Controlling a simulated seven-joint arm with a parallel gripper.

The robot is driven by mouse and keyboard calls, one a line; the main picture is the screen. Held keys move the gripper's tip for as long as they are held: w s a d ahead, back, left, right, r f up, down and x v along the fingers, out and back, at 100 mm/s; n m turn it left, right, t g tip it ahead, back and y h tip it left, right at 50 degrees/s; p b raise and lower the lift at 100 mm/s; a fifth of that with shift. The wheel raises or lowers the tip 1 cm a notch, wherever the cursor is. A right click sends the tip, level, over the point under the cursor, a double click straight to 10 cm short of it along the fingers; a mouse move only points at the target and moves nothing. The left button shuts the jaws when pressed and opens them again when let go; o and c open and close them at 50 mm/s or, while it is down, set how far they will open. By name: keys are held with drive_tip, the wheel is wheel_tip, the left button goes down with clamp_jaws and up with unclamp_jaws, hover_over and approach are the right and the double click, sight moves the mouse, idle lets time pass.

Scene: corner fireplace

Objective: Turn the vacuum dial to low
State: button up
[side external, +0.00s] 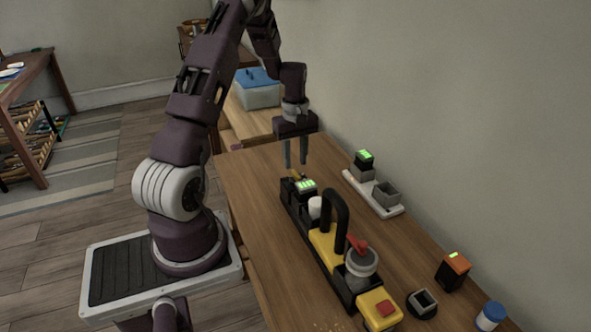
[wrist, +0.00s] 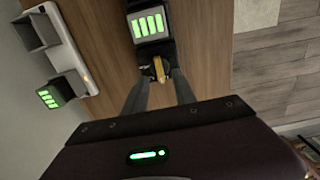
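The vacuum appears to be the long black and yellow unit (side external: 325,241) on the wooden table, with an arched black handle. A round grey part with a red lever (side external: 358,244) sits near its front end. A small brass-yellow piece (side external: 298,175) is at its far end; it also shows in the wrist view (wrist: 159,69). I cannot tell for sure which part is the dial, and no setting marks are readable. My gripper (side external: 297,165) points down just above the brass-yellow piece. Its two fingers are apart, one on each side in the wrist view (wrist: 158,77).
A green-lit block (side external: 305,186) sits on the unit beside my gripper. A white charger tray (side external: 372,194) stands near the wall.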

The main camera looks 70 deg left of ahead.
sight(296, 173)
wheel_tip(296, 173, down, 4)
drive_tip(key=shift+f, duration=0.1)
drive_tip(key=shift+d, duration=0.1)
clamp_jaws()
drive_tip(key=shift+m, duration=0.4)
drive_tip(key=m, duration=0.3)
drive_tip(key=shift+m, duration=2.6)
